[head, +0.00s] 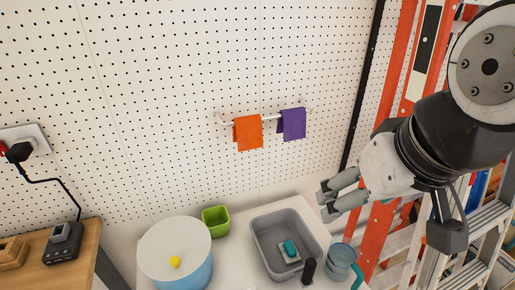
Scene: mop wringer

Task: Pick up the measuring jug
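A bluish see-through vessel with a teal handle, which looks like the measuring jug (342,257), stands at the bottom of the head view, just right of the grey basin. Its lower part and handle run toward the picture's bottom edge. My gripper (327,201) is above it in the picture, in front of the pegboard wall, pointing left. Its two grey fingers are apart with nothing between them. It is not touching the jug.
The grey basin (257,240) holds a small grey and teal item. A black cylinder (308,270) stands between basin and jug. A white-topped blue tub (160,245) and green pot (215,221) stand left. An orange ladder (385,215) is at right.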

